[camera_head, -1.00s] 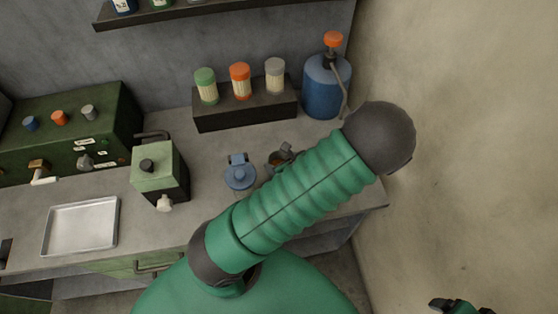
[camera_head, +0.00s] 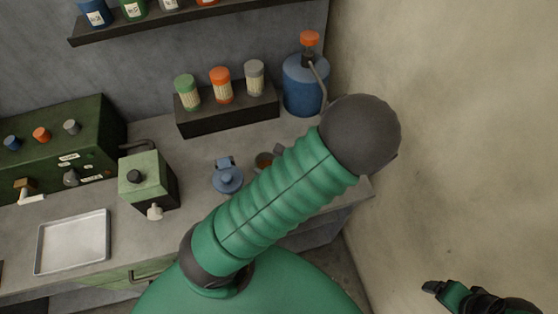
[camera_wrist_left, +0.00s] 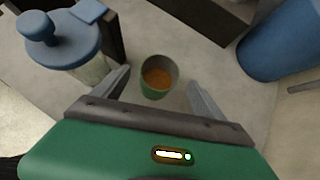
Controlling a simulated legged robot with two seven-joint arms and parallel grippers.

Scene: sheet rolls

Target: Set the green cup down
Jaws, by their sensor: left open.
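The green cup (camera_wrist_left: 153,91) stands upright on the counter, with orange-brown contents. It shows beyond my left gripper (camera_wrist_left: 160,91) in the left wrist view, lying between the directions of the two fingers. The fingers are spread, with a gap to the cup on both sides, and hold nothing. In the head view only the top of the cup (camera_head: 264,160) shows beside my green left arm, which hides the rest and most of the left gripper. A green and black end of my right arm (camera_head: 455,297) shows at the bottom right, its jaws unclear.
A blue lidded jar (camera_head: 227,177) stands left of the cup. Behind are a dark rack with several capped jars (camera_head: 228,118) and a blue tank (camera_head: 303,90). A green box machine (camera_head: 148,180) and a metal tray (camera_head: 73,242) are further left. A wall bounds the right.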

